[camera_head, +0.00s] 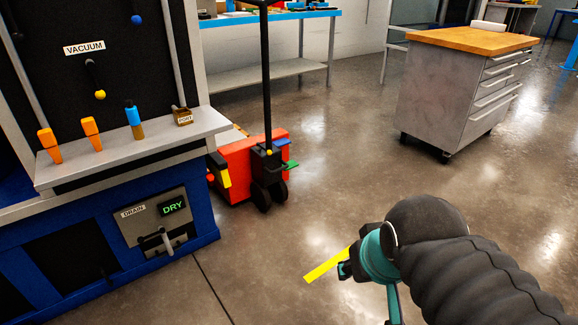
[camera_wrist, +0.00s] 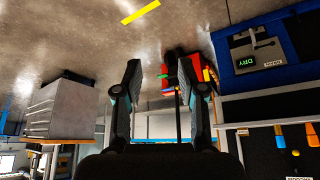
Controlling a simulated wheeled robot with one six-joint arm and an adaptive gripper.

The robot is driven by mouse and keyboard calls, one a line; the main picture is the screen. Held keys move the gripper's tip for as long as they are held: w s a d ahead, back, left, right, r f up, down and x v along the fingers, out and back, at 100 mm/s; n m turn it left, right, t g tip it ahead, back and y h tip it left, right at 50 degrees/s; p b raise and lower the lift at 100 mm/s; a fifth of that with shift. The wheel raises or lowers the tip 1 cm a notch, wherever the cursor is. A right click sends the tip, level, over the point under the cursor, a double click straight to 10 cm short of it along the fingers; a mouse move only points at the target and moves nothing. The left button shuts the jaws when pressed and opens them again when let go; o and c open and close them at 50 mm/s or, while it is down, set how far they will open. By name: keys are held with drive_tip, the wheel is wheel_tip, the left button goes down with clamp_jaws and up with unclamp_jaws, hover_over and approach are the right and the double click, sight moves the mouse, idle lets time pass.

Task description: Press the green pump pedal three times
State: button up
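The green pedal (camera_head: 291,165) sticks out low on the right side of a red pump unit (camera_head: 238,168), below a blue pedal (camera_head: 284,142). In the wrist view, which is upside down, a small green part that looks like the pedal (camera_wrist: 162,76) shows between my fingers, beside the red unit (camera_wrist: 186,76). My gripper (camera_wrist: 166,80) is open and empty, with its two fingers apart. In the head view my gripper (camera_head: 348,268) is at the lower right, apart from the pedal and nearer the camera. My wrist partly hides it there.
A blue machine with a grey ledge (camera_head: 140,150) and DRY display (camera_head: 173,207) stands at left. A wheeled drawer cabinet (camera_head: 455,90) stands at upper right. A tall black handle (camera_head: 265,75) rises from the red unit. Floor between my gripper and the unit is clear, with a yellow strip (camera_head: 322,268).

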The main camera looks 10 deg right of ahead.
clamp_jaws()
idle(1.1)
